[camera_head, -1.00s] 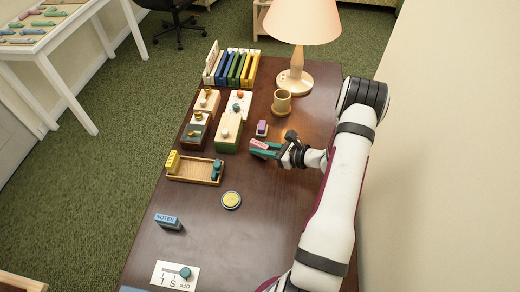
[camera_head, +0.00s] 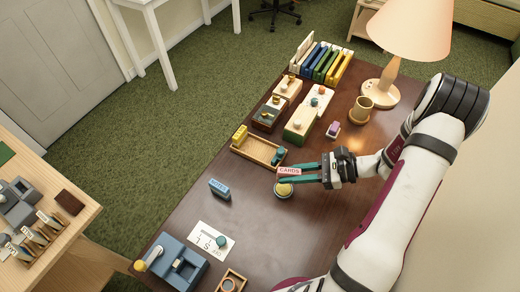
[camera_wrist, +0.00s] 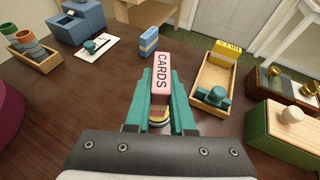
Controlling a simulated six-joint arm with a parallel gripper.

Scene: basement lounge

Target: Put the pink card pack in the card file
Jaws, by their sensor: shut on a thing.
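The disc is partly hidden under the fingers. I cannot tell for certain which thing is the card file; several small wooden holders with white labelled tabs (camera_head: 38,232) stand on the light wooden table at the left.
A wooden tray (camera_head: 258,151) with a yellow block and a teal piece lies behind the gripper.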

